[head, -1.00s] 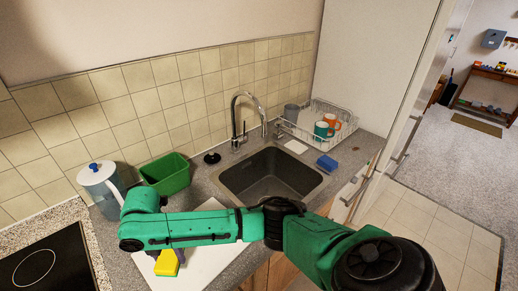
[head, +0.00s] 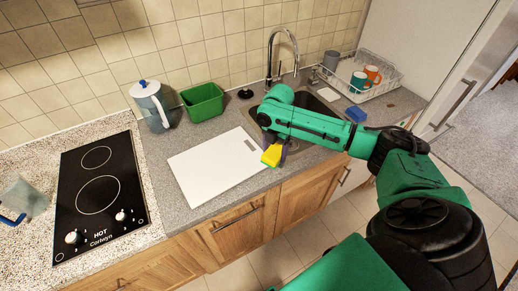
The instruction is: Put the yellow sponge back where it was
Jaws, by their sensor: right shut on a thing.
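The yellow sponge (head: 271,156) hangs at the front left corner of the sink, just off the right edge of the white board. My right gripper (head: 281,151) is shut on it; the fingers are mostly hidden behind the sponge and my arm. I cannot tell if the sponge touches the counter. The sink (head: 318,104) is partly covered by my right arm. My left gripper is not in view.
A white board (head: 212,168) lies on the counter. Behind it stand a jug (head: 151,108) and a green tub (head: 203,102). A blue sponge (head: 355,114) is right of the sink, before a dish rack (head: 385,85) with mugs. A hob (head: 98,190) is left.

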